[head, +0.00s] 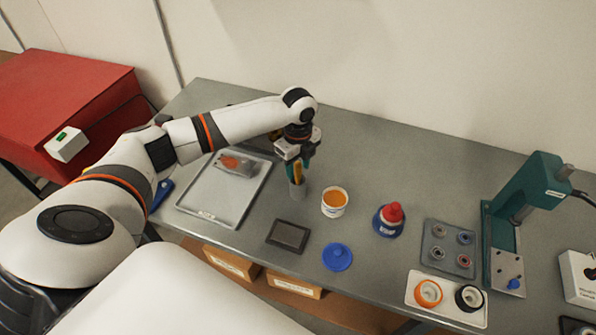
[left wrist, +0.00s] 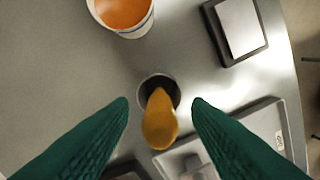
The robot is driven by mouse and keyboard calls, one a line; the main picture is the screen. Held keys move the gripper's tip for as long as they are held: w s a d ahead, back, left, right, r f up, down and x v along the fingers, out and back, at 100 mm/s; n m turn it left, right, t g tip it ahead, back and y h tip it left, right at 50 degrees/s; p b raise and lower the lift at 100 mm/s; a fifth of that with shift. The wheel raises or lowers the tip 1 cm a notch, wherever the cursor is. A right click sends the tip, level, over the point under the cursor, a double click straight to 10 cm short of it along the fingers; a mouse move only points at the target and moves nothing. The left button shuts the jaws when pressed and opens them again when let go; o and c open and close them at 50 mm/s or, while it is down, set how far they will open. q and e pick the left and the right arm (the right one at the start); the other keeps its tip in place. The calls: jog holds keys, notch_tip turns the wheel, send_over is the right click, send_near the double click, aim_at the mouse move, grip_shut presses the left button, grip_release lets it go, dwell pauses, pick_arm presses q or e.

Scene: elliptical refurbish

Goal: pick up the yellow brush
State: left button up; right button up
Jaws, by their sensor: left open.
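The yellow brush (left wrist: 160,122) stands in a small grey cup (head: 297,190), with its yellow end pointing up toward the left wrist camera. In the head view a thin strip of the brush (head: 297,172) shows below my left gripper (head: 296,160). In the left wrist view the two green fingers of my left gripper (left wrist: 160,105) are spread apart, one on each side of the brush, with a gap to it on both sides. The dark opening of the cup (left wrist: 146,80) shows behind the brush. The lower part of the brush is hidden inside the cup. My right gripper is not in view.
A white tub of orange contents (head: 334,202) stands just right of the cup. A grey tray (head: 225,205) with a packet lies to the left. A green press (head: 520,210) stands at right.

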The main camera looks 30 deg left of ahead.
pick_arm(q)
jog(key=shift+f, duration=1.05)
grip_shut()
notch_tip(320, 180, up, 9)
jog(key=shift+b, duration=1.25)
jog(key=shift+r, duration=0.6)
